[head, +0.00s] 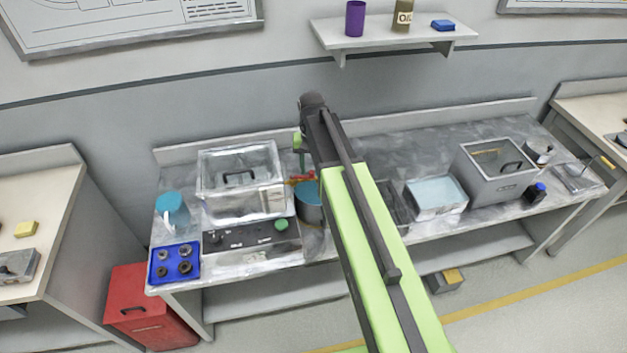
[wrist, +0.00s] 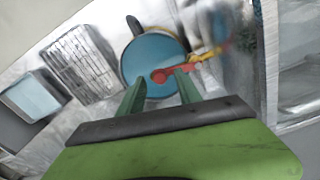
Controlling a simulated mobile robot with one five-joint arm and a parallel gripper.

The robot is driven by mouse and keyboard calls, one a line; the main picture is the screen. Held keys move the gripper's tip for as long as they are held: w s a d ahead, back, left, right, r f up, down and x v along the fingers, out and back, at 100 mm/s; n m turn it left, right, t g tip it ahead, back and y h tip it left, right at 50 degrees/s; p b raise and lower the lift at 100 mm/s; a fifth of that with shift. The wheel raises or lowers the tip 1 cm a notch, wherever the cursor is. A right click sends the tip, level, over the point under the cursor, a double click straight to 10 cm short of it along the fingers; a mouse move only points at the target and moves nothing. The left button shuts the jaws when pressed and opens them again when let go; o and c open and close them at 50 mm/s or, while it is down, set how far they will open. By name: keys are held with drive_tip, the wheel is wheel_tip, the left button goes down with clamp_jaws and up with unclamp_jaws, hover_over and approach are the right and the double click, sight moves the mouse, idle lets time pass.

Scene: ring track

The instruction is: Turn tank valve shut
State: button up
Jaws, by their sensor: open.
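The tank (head: 243,190) is a clear-lidded box on the left half of the bench. Its valve (head: 301,177), yellow and red, sticks out from the right side over a blue pot (head: 309,205). In the wrist view the valve's yellow body (wrist: 206,55) runs from the tank at the right, with a red handle end (wrist: 160,75) over the blue pot (wrist: 150,52). My gripper (wrist: 160,77) is open, and the red end shows between its green fingertips. I cannot tell whether they touch it. In the head view my gripper (head: 299,150) is partly hidden behind my arm.
A black panel with a green knob (head: 281,225) is in front of the tank. A blue tray (head: 174,262) with several dark parts and a teal cup (head: 172,208) are at the left.

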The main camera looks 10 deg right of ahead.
drive_tip(key=shift+f, duration=0.7)
drive_tip(key=shift+r, duration=0.1)
clamp_jaws()
idle(0.7)
